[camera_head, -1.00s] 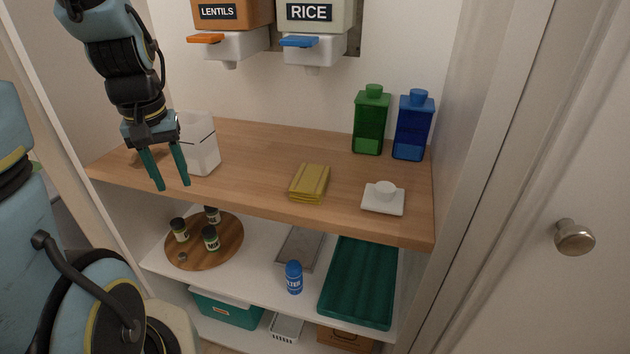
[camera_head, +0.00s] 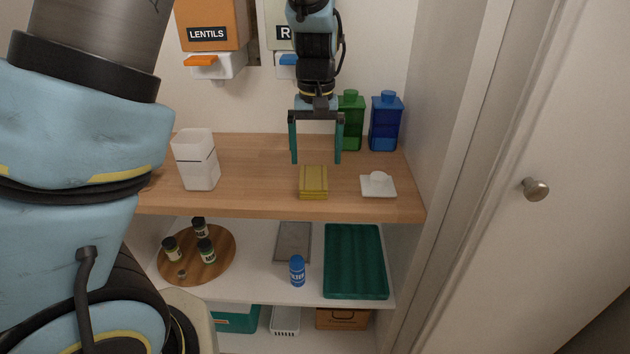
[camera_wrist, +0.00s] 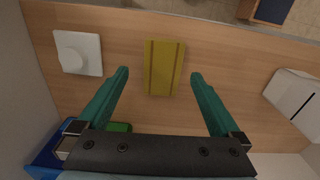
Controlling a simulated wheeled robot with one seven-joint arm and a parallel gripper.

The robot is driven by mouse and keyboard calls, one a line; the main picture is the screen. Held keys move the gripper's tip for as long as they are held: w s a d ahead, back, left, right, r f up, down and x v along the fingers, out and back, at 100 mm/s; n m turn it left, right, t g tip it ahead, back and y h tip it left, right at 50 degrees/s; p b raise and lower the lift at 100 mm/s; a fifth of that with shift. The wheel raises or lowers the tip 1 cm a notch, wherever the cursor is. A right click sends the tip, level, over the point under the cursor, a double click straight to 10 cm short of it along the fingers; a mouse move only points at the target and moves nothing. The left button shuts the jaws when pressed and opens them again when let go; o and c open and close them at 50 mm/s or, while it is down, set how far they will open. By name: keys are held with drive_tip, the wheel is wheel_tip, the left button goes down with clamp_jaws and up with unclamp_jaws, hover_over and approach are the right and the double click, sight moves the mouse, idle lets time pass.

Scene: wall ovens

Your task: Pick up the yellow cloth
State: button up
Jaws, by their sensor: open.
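The yellow cloth (camera_head: 313,182) is a folded flat block with darker stripes, lying on the wooden shelf near its front edge. It also shows in the wrist view (camera_wrist: 164,68), beyond the fingertips and roughly in line with the gap between them. My gripper (camera_head: 316,160) is open and empty, with its two teal fingers pointing down. In the head view it hangs above and slightly behind the cloth, apart from it. The wrist view shows my gripper (camera_wrist: 160,76) with its fingers spread wider than the cloth.
On the wooden shelf (camera_head: 250,165), a white dish (camera_head: 378,185) lies right of the cloth and a white container (camera_head: 196,160) stands left. Green (camera_head: 350,122) and blue (camera_head: 385,122) bottles stand behind. Dispensers (camera_head: 209,25) hang above. A lower shelf holds a teal tray (camera_head: 355,262).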

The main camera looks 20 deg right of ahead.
sight(313, 180)
drive_tip(key=f, duration=0.2)
drive_tip(key=f+p, duration=0.1)
drive_tip(key=f, duration=0.1)
drive_tip(key=f+p, duration=0.1)
drive_tip(key=f, duration=0.2)
drive_tip(key=shift+w+a+f, duration=0.1)
drive_tip(key=shift+w+a, duration=0.1)
drive_tip(key=shift+w, duration=0.2)
drive_tip(key=c, duration=1.2)
